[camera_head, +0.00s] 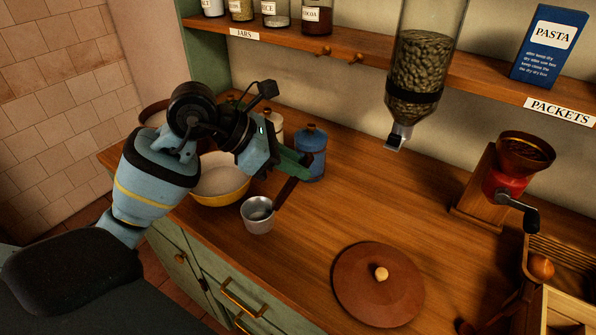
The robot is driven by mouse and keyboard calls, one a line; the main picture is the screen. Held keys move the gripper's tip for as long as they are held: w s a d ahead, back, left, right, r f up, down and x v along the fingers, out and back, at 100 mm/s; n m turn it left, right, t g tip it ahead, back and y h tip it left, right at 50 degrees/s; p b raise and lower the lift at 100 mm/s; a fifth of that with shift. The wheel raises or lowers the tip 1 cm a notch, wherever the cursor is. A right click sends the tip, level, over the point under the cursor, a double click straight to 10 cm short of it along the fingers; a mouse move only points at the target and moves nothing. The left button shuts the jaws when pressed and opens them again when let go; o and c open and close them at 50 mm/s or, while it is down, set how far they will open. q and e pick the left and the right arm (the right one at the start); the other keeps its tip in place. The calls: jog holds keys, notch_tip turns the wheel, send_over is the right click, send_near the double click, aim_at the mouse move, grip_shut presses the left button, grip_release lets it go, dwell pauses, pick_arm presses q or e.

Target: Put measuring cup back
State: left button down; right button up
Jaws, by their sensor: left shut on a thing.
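The measuring cup (257,216) is a small grey metal cup with a long dark handle. It shows near the front edge of the counter, its opening facing up. I cannot tell whether its base touches the wood. My left gripper (292,163) reaches in from the left, above and behind the cup. It is shut on the cup's handle, whose upper end is partly hidden by the gripper. My right gripper is not in view.
A yellow bowl (223,197) with pale contents stands beside the cup, with a blue jar (311,155) behind. A round brown lid (379,290) lies at front. A grinder (505,185) stands right; a bean dispenser (420,70) hangs above. The middle counter is clear.

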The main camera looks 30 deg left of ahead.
pick_arm(q)
jog(key=shift+w+f, duration=0.25)
jog(key=shift+f, duration=0.35)
jog(key=shift+w+f, duration=0.3)
jog(key=shift+f, duration=0.35)
jog(key=shift+w+f, duration=0.25)
jog(key=shift+f, duration=0.35)
jog(key=shift+f, duration=0.1)
jog(key=c, duration=1.3)
grip_release()
jog(key=shift+c, duration=0.2)
jog(key=v, duration=1.2)
